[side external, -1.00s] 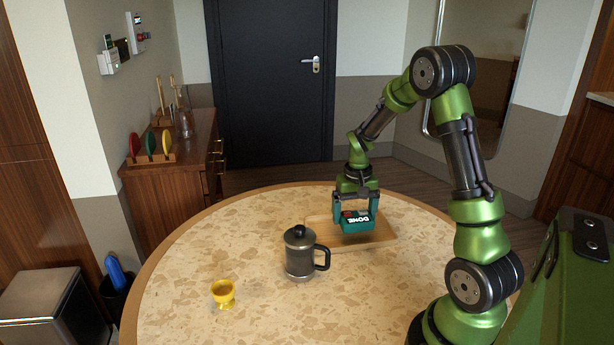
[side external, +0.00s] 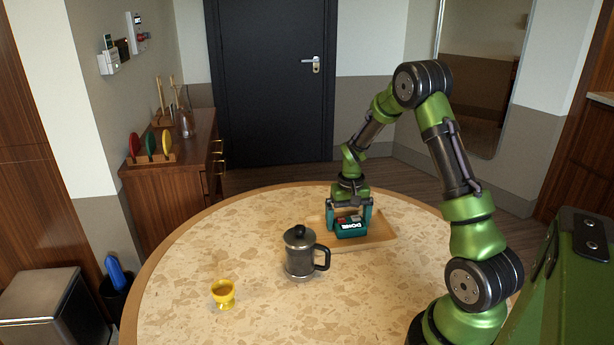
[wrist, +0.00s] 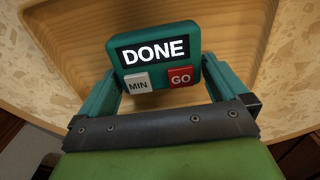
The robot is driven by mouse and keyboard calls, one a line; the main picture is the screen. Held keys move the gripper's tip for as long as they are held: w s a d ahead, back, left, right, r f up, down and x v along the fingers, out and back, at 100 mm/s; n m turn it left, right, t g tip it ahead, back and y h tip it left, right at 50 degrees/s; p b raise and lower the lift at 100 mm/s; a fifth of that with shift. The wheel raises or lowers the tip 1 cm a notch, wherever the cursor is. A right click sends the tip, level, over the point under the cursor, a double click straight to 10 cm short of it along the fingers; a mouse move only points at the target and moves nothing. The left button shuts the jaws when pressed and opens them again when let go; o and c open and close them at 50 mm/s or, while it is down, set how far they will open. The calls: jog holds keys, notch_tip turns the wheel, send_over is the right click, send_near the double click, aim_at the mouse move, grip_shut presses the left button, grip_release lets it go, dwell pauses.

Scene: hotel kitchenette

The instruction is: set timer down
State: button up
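The timer (side external: 351,228) is a teal block with a dark display reading "DONE". In the wrist view the timer (wrist: 155,57) shows a white MIN button and a red GO button. It is low over the wooden tray (side external: 383,232) and appears to touch it; I cannot tell if a small gap remains. My gripper (side external: 349,217) points down with a finger against each side of the timer, shut on it. In the wrist view both fingers of my gripper (wrist: 160,80) meet the timer's sides. The timer's underside is hidden.
A dark French press (side external: 300,254) stands on the round speckled table (side external: 210,255), left of and nearer than the tray. A yellow egg cup (side external: 223,294) is further left. The table's left part is mostly clear.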

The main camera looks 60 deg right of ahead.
aim_at(348, 219)
notch_tip(348, 219, up, 12)
jog(key=s+a+r+n+t, duration=0.1)
jog(key=a+r+t, duration=0.1)
jog(key=a+r, duration=0.45)
jog(key=s+a+r+n+t, duration=0.1)
jog(key=a+r+t, duration=0.15)
jog(key=a, duration=0.65)
jog(key=s+a+r+n+t+y, duration=0.2)
jog(key=s+a+n, duration=0.1)
jog(key=s+a, duration=0.6)
jog(key=shift+a+r+t, duration=0.25)
jog(key=shift+a+t, duration=0.1)
jog(key=shift+a, duration=0.9)
